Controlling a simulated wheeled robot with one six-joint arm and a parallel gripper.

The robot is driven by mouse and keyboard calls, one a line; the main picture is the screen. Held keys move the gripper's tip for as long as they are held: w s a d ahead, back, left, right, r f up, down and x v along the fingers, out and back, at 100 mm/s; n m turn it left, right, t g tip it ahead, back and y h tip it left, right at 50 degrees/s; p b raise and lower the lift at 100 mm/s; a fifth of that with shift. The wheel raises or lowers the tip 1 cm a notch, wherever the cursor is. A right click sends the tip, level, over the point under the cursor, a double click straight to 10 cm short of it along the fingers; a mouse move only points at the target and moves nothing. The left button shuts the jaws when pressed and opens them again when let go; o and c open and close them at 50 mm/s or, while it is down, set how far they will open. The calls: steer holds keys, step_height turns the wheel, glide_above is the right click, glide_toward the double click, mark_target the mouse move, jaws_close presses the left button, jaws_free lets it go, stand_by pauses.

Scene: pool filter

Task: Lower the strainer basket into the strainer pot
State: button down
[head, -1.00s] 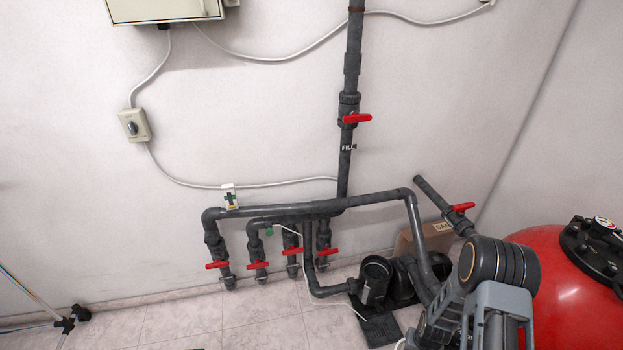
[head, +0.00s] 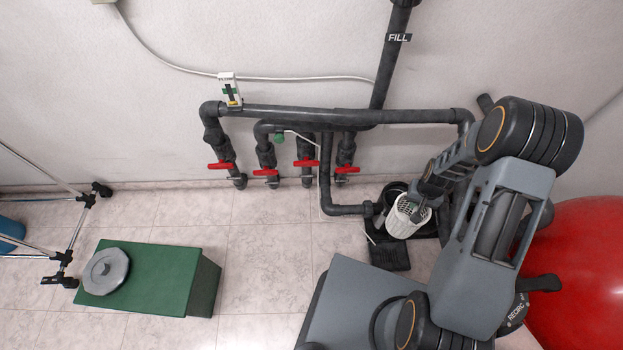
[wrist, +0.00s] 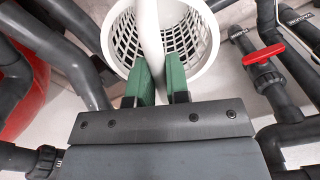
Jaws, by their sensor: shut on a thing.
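The white strainer basket (head: 405,222), with slotted walls, hangs from my gripper over the pump area in the head view. In the wrist view the basket (wrist: 204,35) fills the top middle, and its white handle passes between the green finger pads. My gripper (wrist: 158,88) is shut on that handle. The black strainer pot (head: 394,190) shows partly just behind the basket, its rim largely covered by basket and arm. I cannot tell how far the basket is above the pot or whether they touch.
Grey pipes with red valve handles (head: 265,172) run left of the pot. A black base pad (head: 390,257) lies in front. A grey lid (head: 106,271) rests on a green box (head: 200,283) at left. A red tank (head: 585,285) stands at right. Floor between is clear.

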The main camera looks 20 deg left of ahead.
steer(key=w+b, duration=0.1)
steer(key=b, duration=0.5)
steer(key=shift+w+a+f+b, duration=0.2)
steer(key=shift+w+f+b, duration=0.15)
steer(key=shift+b, duration=0.05)
steer(key=r+b, duration=0.1)
steer(key=b, duration=0.2)
steer(key=shift+r, duration=0.1)
steer(key=shift+s+r+b, duration=0.1)
steer(key=shift+r+b, duration=0.2)
steer(key=shift+b, duration=0.25)
